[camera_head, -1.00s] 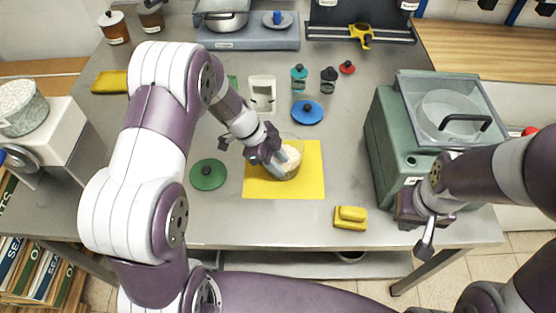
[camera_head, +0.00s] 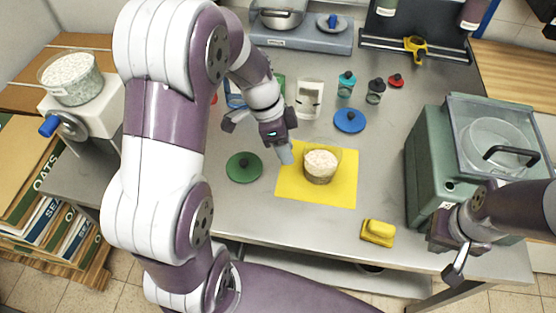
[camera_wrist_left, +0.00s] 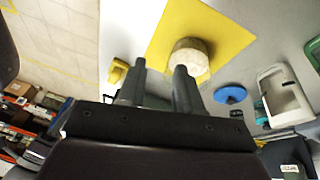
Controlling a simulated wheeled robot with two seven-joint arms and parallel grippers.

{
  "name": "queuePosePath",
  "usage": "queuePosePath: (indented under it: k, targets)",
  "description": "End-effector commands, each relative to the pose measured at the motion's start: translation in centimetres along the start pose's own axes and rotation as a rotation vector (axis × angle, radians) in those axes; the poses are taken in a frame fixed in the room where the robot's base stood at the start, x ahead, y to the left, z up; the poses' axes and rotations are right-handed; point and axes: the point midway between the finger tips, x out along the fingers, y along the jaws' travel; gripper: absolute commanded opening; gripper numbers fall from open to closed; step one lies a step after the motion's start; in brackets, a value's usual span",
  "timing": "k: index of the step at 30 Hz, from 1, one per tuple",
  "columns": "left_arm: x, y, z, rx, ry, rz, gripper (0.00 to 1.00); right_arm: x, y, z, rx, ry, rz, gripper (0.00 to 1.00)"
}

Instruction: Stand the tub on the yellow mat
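The tub (camera_head: 320,166) is round and clear-walled, with pale contents. It stands upright on the yellow mat (camera_head: 345,192), wholly within its edges, near the mat's middle. My left gripper (camera_head: 258,142) is open and empty, up and left of the tub, with one fingertip over the mat's left edge. In the left wrist view the two fingers (camera_wrist_left: 160,85) are spread apart, and the tub (camera_wrist_left: 190,57) shows beyond them on the mat (camera_wrist_left: 222,40). My right gripper (camera_head: 452,262) is at the table's front right, away from the tub; whether its fingers are apart is unclear.
A green lid (camera_head: 244,167) lies left of the mat, and a blue lid (camera_head: 349,120) behind it. A yellow block (camera_head: 378,232) lies at front right. A green machine (camera_head: 432,165) stands at right. Small bottles (camera_head: 346,84) and a white holder (camera_head: 309,98) stand behind.

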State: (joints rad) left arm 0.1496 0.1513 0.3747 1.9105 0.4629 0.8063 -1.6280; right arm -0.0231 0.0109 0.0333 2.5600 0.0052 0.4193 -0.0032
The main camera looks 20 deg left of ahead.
Motion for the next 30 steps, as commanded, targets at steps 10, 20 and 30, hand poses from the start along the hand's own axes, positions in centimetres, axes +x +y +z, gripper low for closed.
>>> queuePosePath:
  k: [10, 20, 30]
  targets:
    - [-0.2, 7.7, 4.6, -0.979, -0.111, -0.320, 0.34, 0.1, 0.0, 0.0, 0.000, 0.000, 0.000, 0.00]
    - [-0.2, 8.3, 5.1, -1.085, -0.088, -0.353, 0.34, 0.1, 0.0, 0.0, 0.000, 0.000, 0.000, 0.00]
    - [-0.2, 8.3, 5.1, -1.085, -0.089, -0.351, 0.34, 0.1, 0.0, 0.0, 0.000, 0.000, 0.000, 0.00]
